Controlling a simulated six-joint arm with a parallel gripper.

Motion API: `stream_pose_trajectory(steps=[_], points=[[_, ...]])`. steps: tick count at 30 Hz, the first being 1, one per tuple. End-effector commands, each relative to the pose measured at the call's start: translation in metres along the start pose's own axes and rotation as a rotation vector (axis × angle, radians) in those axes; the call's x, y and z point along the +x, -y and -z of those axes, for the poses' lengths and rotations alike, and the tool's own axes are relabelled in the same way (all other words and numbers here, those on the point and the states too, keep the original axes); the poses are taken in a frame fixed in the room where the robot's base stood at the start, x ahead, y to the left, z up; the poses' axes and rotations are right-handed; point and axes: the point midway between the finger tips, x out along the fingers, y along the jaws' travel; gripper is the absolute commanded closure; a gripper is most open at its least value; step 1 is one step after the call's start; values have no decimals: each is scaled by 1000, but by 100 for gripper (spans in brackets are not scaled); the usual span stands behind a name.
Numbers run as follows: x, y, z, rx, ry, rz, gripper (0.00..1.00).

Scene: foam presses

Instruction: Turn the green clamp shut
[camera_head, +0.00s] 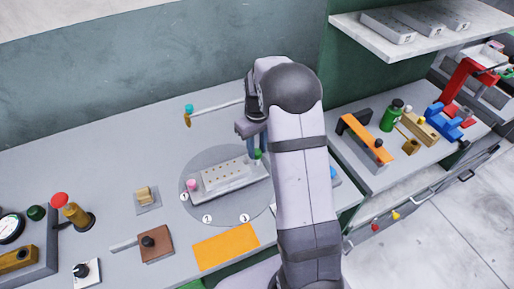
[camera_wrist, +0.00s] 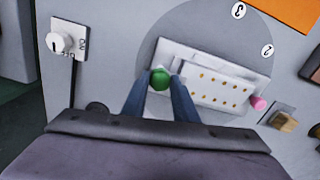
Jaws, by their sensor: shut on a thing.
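The green clamp (camera_wrist: 159,78) is a round green knob at one end of a pale metal plate (camera_wrist: 168,54) with rows of small holes. In the head view the green clamp (camera_head: 257,154) shows just below my fingers. My gripper (camera_wrist: 160,82) reaches down over it, with one blue-grey finger on each side, shut on the knob. A pink clamp (camera_wrist: 258,104) sits at the plate's other end. The plate rests on a round grey disc (camera_head: 210,157) with numbered white marks. The clamp's lower part is hidden, so I cannot tell its turn.
A rod with a teal tip (camera_head: 188,109) stands behind the disc. An orange sheet (camera_head: 226,247) and a brown block with a knob (camera_head: 156,245) lie in front. An on/off switch (camera_wrist: 67,42) is nearby. An orange handle (camera_head: 366,138) and a green bottle (camera_head: 391,117) are to the right.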

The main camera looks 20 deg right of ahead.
Motion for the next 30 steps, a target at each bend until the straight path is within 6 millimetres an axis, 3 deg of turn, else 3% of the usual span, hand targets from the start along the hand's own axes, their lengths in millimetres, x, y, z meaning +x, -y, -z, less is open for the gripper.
stream_pose_trajectory(steps=[18, 19, 21, 30], points=[[-2, 0, 1, -46, -4, -2, 96], [-2, 0, 1, -46, -4, -2, 67], [-1, 0, 1, -45, -4, -2, 55], [-1, 0, 1, -44, -2, -1, 55]])
